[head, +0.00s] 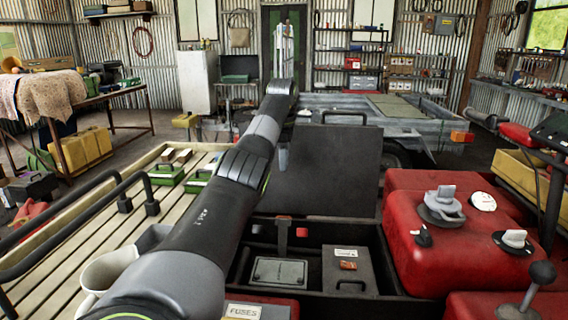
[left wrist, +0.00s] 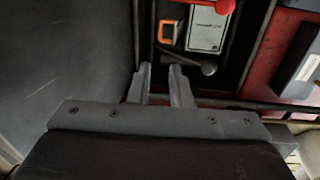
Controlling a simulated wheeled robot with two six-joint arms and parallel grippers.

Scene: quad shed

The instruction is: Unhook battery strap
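An open black battery compartment (head: 240,262) sits low in the middle of the head view. It holds a flat grey plate-topped unit (head: 280,271) and a dark box (head: 347,272) with a white label and an orange mark. A dark upright strap-like piece (head: 283,236) and a small red part (head: 302,232) stand at its back. In the left wrist view, my left gripper (left wrist: 160,72) has its fingers apart and empty, close to an orange loop (left wrist: 167,30) and a labelled grey top (left wrist: 207,30). My right gripper is out of view.
A dark raised lid (head: 320,175) stands behind the compartment. A red tank (head: 420,265) with caps is on the right, and a slatted rack (head: 75,245) with a black rail on the left.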

